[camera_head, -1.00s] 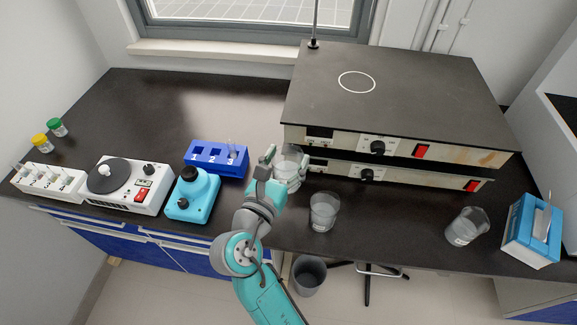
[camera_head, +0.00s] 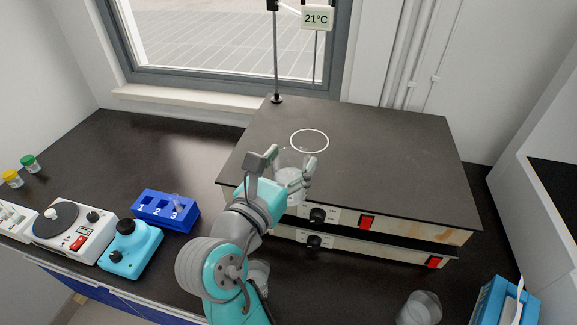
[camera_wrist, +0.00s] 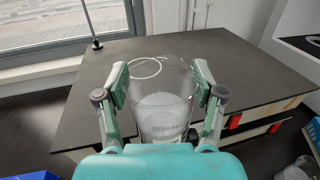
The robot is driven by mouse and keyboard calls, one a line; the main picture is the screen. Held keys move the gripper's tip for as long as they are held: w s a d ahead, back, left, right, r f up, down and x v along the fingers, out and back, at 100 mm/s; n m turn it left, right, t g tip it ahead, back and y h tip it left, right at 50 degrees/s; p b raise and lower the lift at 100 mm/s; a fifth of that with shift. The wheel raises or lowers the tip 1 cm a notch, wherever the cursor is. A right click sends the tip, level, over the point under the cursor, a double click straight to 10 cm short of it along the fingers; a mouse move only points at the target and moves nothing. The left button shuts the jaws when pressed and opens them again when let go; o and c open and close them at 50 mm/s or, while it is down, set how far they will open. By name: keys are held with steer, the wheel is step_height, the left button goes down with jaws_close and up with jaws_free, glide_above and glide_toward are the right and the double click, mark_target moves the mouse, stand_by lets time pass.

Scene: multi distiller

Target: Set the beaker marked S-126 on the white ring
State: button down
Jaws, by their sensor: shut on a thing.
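My gripper (camera_head: 288,164) is shut on a clear glass beaker (camera_head: 291,182), held upright at the front edge of the dark plate top. In the wrist view the beaker (camera_wrist: 163,112) stands between both fingers, with a pale content or base and a small printed label too blurred to read. The white ring (camera_head: 328,142) is a thin circle on the plate top (camera_head: 390,165), beyond the beaker. In the wrist view the ring (camera_wrist: 145,59) shows behind the beaker's rim, a little left, partly seen through the glass. The beaker is apart from the ring.
A second beaker (camera_head: 420,308) stands at the lower right by a blue box (camera_head: 495,305). Another beaker (camera_head: 260,272) is partly hidden by my arm. A thin stand (camera_head: 277,60) rises at the plate's back left corner. The plate top is otherwise clear.

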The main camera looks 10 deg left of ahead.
steer(key=w+f, duration=0.1)
steer(key=w, duration=2.2)
steer(key=shift+d+f, duration=0.3)
steer(key=shift+d, duration=0.05)
stand_by(0.4)
steer(key=shift+f, duration=1.1)
stand_by(0.7)
steer(key=shift+c, duration=0.3)
jaws_free()
steer(key=shift+f, duration=0.1)
